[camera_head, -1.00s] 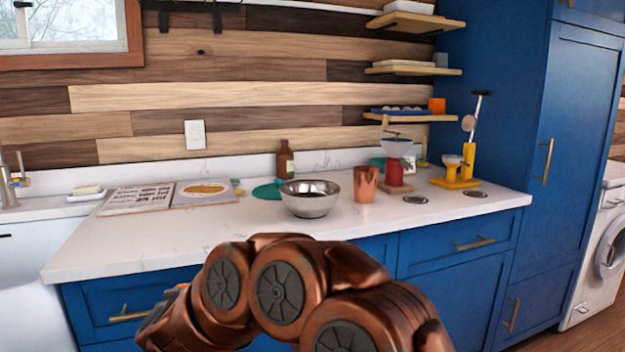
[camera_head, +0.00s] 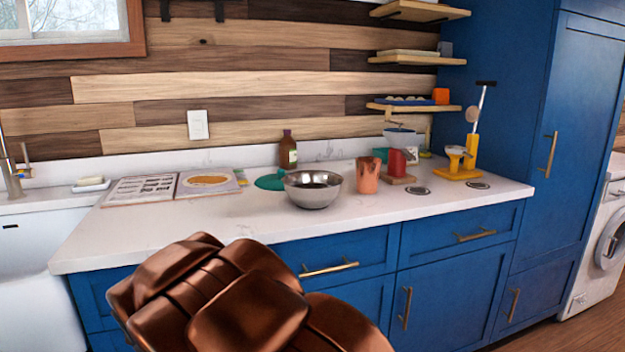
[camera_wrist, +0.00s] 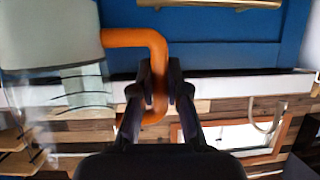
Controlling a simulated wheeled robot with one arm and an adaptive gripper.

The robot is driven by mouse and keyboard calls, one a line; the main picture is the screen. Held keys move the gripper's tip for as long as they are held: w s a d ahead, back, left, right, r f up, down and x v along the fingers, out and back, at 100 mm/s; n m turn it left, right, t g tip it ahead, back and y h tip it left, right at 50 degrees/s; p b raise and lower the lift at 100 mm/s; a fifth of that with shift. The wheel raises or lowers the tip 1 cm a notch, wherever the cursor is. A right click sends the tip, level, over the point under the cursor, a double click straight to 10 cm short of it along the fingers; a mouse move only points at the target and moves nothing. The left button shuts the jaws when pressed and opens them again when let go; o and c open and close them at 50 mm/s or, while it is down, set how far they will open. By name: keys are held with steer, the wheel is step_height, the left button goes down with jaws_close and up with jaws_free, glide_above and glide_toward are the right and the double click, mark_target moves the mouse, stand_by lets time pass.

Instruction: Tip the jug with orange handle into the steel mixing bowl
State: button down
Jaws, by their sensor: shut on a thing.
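In the wrist view, my gripper (camera_wrist: 160,88) is shut on the orange handle (camera_wrist: 150,40) of the jug. The jug body (camera_wrist: 62,88) is at the left of that view, clear with a pale, cloudy band in its upper part in the picture. The wrist picture is turned over, with the cabinet at the top and the wall below. In the head view, the gripper and jug are hidden or out of frame behind my copper arm.
A copper cup (camera_head: 367,176) stands close to the right of the bowl. A brown bottle (camera_head: 288,150) and a teal disc (camera_head: 270,182) are behind and left. An open book (camera_head: 178,186) lies left. Yellow and red kitchen gadgets (camera_head: 462,165) stand right. The counter's front left (camera_head: 165,232) is clear.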

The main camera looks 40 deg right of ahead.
steer(key=shift+s+d+f+h, duration=0.3)
steer(key=shift+d+f, duration=0.15)
steer(key=shift+f, duration=0.15)
steer(key=s+d+r+n+y, duration=0.2)
steer(key=s+d+r+y, duration=0.1)
steer(key=d+r, duration=0.7)
steer(key=s+d+r+n+y, duration=0.3)
steer(key=d+r, duration=0.7)
steer(key=r, duration=0.5)
steer(key=shift+s+d+r+y, duration=0.2)
steer(key=shift+s+d+y, duration=0.15)
steer(key=shift+s, duration=0.25)
